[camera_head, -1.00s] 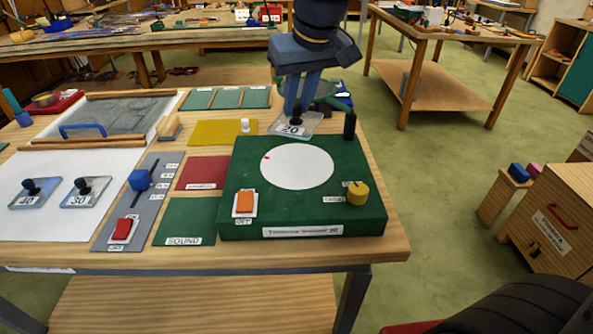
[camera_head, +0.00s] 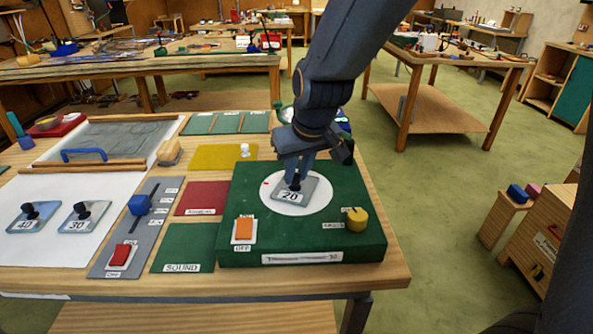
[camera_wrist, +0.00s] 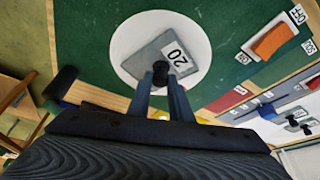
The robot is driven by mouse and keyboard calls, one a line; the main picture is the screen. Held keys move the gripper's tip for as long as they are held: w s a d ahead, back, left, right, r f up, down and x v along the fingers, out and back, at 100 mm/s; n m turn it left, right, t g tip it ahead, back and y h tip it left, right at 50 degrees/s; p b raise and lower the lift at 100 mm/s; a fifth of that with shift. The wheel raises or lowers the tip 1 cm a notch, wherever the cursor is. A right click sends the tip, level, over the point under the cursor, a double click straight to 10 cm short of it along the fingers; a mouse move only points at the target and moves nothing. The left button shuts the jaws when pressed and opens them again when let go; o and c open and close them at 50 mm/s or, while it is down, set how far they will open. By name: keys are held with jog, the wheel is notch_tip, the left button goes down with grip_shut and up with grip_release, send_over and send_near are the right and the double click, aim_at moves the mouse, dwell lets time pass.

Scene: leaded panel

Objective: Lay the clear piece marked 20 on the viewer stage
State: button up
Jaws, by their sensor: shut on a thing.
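The clear piece marked 20 (camera_head: 304,196) is a greyish square with a black knob and a white label. It is over the round white stage (camera_head: 326,197) of the green viewer (camera_head: 340,240); I cannot tell whether it touches the stage. My gripper (camera_head: 294,182) is shut on the black knob from above. In the wrist view the piece (camera_wrist: 151,57) lies inside the white disc (camera_wrist: 124,62), with my gripper's fingers (camera_wrist: 161,82) at its knob. Part of the stage is hidden behind the piece and fingers.
The viewer carries an orange switch (camera_head: 243,230) and a yellow knob (camera_head: 357,219). Clear pieces marked 40 (camera_head: 33,217) and 30 (camera_head: 84,216) lie on a white sheet at left. A grey panel with a blue slider (camera_head: 139,204) and red switch (camera_head: 121,255) is beside them.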

jog(key=o, duration=0.9)
jog(key=shift+f, duration=0.1)
jog(key=shift+c, duration=0.2)
jog(key=shift+s+r, duration=0.1)
jog(key=shift+r, duration=0.55)
jog(key=b+v, duration=0.1)
jog(key=v, duration=1)
